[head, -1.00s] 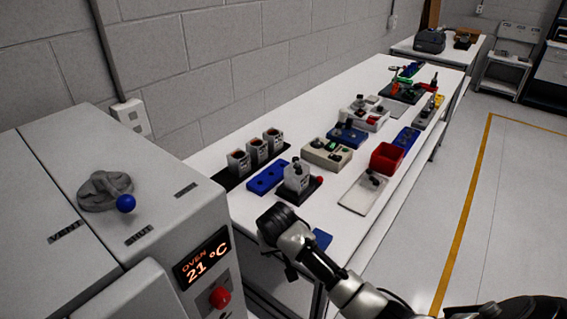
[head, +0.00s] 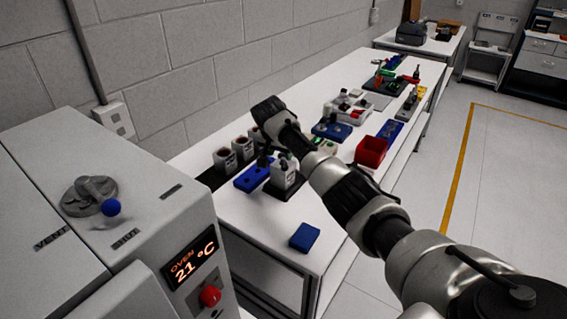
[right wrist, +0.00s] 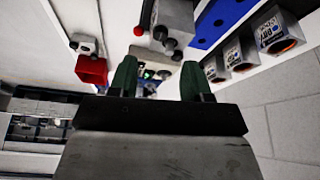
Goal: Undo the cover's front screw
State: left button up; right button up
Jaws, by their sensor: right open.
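The grey-white servo unit (head: 284,172) stands on a dark base plate on the near part of the bench. In the right wrist view the unit (right wrist: 174,20) is at the top, with dark screw-like knobs (right wrist: 158,33) on it. I cannot tell for certain which is the cover's front screw. My right gripper (head: 264,160) is above and beside the unit in the head view, small and partly lost against dark parts. In the right wrist view my right gripper (right wrist: 157,80) has its green fingers wide apart, with nothing held between them. My left gripper is out of view.
A blue holed block (head: 253,174) lies beside the unit, with labelled grey housings (head: 225,160) behind it. A red bin (head: 371,152) stands farther along. A blue pad (head: 304,237) lies near the bench's front corner. The oven (head: 150,225) is at left.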

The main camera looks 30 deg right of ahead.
aim_at(284, 166)
jog(key=x, duration=0.5)
jog(key=shift+d+f, duration=0.1)
jog(key=shift+f, duration=0.25)
jog(key=shift+b+x, duration=0.6)
jog(key=shift+x, duration=0.4)
jog(key=shift+w, duration=0.1)
jog(key=shift+c, duration=0.5)
